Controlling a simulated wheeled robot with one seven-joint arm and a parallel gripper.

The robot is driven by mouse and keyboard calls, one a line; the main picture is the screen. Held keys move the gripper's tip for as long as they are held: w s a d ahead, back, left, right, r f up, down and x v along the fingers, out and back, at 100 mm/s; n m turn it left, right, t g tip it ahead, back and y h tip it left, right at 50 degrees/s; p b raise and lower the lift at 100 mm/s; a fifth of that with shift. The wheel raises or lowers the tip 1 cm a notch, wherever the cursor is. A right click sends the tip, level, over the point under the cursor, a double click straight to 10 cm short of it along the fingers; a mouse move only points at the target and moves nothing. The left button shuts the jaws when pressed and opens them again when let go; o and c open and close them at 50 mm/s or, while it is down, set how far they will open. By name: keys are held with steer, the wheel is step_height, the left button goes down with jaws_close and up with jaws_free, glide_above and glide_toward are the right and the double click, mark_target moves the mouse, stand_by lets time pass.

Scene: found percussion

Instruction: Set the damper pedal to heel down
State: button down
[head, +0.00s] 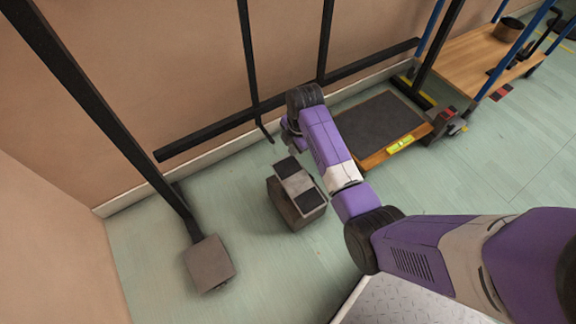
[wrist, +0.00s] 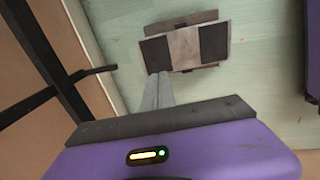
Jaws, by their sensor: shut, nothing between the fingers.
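The damper pedal (head: 297,184) is a pale plate with a dark pad at each end, on a brown block (head: 284,207) on the floor. Its plate looks tilted, but I cannot tell for sure which end is down. The pedal also shows in the wrist view (wrist: 185,46), with the block partly hidden under it. My gripper (head: 291,140) is just beyond the pedal's far end in the head view. In the wrist view its two fingers (wrist: 158,76) are together and empty, their tips at the pedal plate's edge near one dark pad. I cannot tell whether they touch.
A black frame stands along the wall; its post ends in a square foot (head: 209,264) left of the pedal. A thin black hooked rod (head: 262,122) hangs near my gripper. A low wooden platform with a dark mat (head: 377,120) lies right. Floor is clear in front of the pedal.

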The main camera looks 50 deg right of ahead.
mark_target(288, 169)
steer(key=f+b, duration=0.2)
steer(key=f, duration=0.2)
steer(key=w+f+b, duration=0.1)
steer(key=f+b, duration=0.2)
steer(key=f, duration=0.2)
steer(key=w+f+b, duration=0.1)
steer(key=f+b, duration=0.2)
steer(key=f, duration=0.1)
steer(key=shift+w+d+f, duration=0.15)
steer(key=shift+d+f, duration=0.2)
steer(key=shift+f, duration=0.05)
